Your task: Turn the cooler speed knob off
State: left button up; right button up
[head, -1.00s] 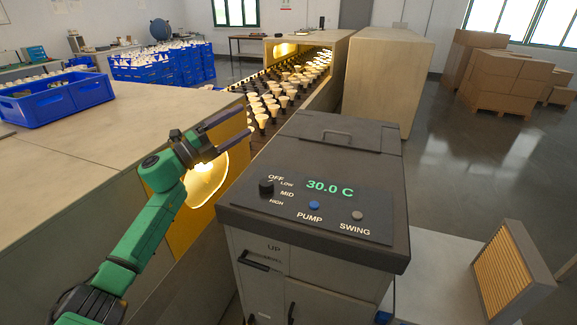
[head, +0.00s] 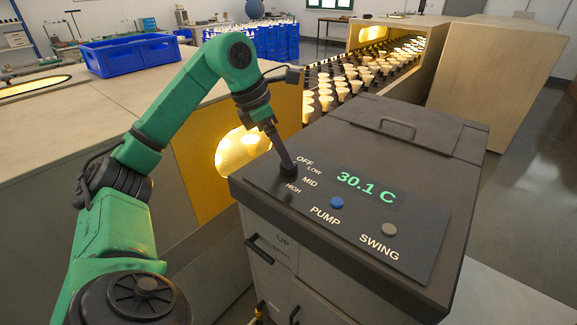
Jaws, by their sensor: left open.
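The cooler (head: 365,125) has a dark top with a sloped control panel (head: 400,205). The small black speed knob (head: 289,171) is at the panel's left end, among the labels OFF, LOW, MID and HIGH. My left gripper (head: 287,162) points down at the knob, its fingers right at it and partly covering it. It is open; whether the fingers touch the knob I cannot tell. The knob's pointer is too small to read. The display (head: 366,188) reads 30.1 C. My right gripper is out of view.
The blue PUMP button (head: 337,202) and the grey SWING button (head: 389,229) are to the right of the knob. Behind, a conveyor (head: 350,85) carries several bulbs. A blue crate (head: 130,54) sits on the left bench.

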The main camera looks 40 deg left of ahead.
aim_at(283, 170)
pick_arm(q)
jog(key=x, duration=0.3)
jog(key=shift+s+f, duration=0.1)
jog(key=shift+f, duration=0.05)
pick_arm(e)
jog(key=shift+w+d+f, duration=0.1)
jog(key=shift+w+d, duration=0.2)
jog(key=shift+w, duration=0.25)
pick_arm(q)
jog(key=shift+c, duration=0.9)
grip_shut()
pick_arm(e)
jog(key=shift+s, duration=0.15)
